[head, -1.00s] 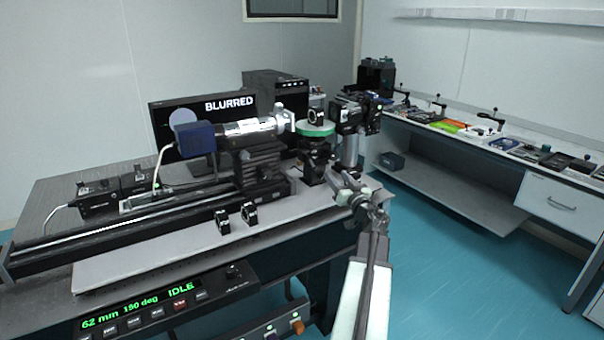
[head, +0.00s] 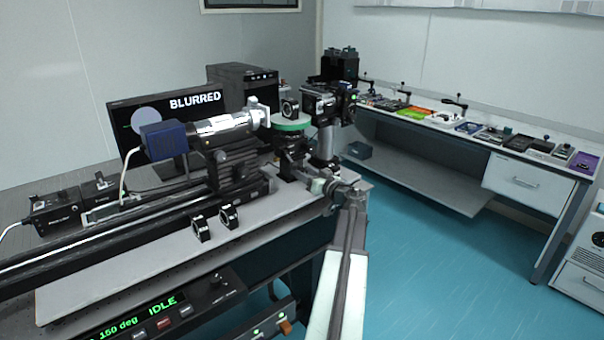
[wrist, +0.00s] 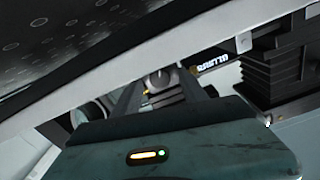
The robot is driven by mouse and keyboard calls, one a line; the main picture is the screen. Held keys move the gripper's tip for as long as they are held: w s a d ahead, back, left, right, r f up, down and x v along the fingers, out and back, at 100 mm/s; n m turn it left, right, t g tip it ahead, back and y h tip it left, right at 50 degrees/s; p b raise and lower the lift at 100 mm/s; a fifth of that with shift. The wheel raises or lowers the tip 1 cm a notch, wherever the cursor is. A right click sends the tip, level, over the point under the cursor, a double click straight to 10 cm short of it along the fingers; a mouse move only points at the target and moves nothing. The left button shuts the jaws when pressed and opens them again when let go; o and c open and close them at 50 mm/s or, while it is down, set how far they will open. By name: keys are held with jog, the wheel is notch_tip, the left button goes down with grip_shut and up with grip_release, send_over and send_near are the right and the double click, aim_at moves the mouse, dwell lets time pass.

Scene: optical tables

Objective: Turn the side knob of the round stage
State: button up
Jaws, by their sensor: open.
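The round stage (head: 292,122) has a green rim and a dark body and stands on the optical table at the right end of the rail. Its side knob cannot be made out clearly in the head view. My gripper (head: 316,182) is in front of and below the stage, near the table's right end. In the wrist view my gripper (wrist: 162,88) has its two dark fingers apart. A small grey, knob-like part (wrist: 160,78) shows between them; I cannot tell whether it is the stage's knob or whether the fingers touch it.
A pale plate edge (wrist: 150,62) crosses close above the fingers. A camera tube (head: 222,126) and black mount (head: 330,103) flank the stage. Two black ring mounts (head: 215,221) stand at the front. The monitor (head: 150,122) reads "BLURRED"; the controller (head: 140,322) reads "150 deg IDLE".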

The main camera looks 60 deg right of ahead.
jog(key=shift+w, duration=0.15)
grip_shut()
jog(key=n, duration=0.4)
grip_release()
dwell(0.3)
